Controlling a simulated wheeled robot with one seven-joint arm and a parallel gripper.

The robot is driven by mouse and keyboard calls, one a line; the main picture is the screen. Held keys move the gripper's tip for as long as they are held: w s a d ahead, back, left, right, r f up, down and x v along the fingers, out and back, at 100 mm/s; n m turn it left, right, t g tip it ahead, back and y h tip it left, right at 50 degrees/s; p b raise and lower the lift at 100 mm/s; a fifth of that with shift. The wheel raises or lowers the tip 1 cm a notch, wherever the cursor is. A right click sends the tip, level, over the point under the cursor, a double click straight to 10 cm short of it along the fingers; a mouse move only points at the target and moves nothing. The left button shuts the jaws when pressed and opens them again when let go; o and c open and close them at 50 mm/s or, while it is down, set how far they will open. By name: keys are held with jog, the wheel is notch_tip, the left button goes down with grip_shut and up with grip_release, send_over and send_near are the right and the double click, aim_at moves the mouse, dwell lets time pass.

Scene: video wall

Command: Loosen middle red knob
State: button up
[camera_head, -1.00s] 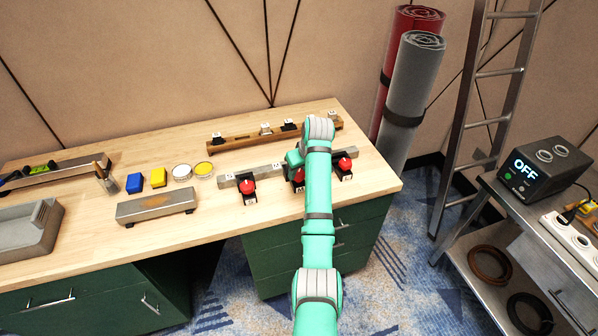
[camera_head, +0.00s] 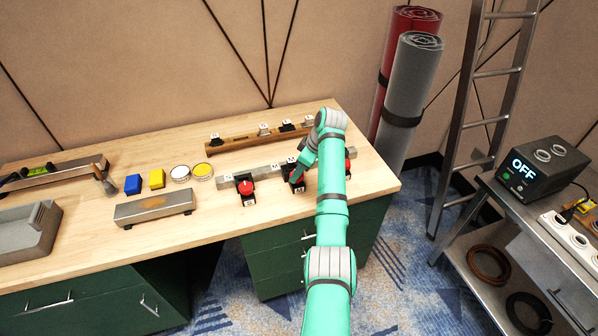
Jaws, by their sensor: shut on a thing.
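Several red knobs on black bases stand along a grey bar (camera_head: 268,169) on the wooden workbench. The left red knob (camera_head: 246,187) is in clear view. The middle red knob (camera_head: 296,176) shows in part at the left of my arm. The right red knob (camera_head: 348,165) is mostly behind my arm. My gripper (camera_head: 298,172) points down at the middle knob and is shut on it. The fingertips are small and partly hidden here, so the exact grip on the knob is hard to see.
A wooden rail (camera_head: 240,142) with several small switches lies behind the grey bar. A metal block (camera_head: 155,207), blue box (camera_head: 133,184), yellow box (camera_head: 157,178) and round tins are to the left. A black OFF unit (camera_head: 545,172) stands on a cart at right.

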dwell(0.4)
jog(key=o, duration=0.7)
jog(key=shift+o, duration=0.2)
jog(key=v, duration=1)
jog(key=shift+r, duration=0.35)
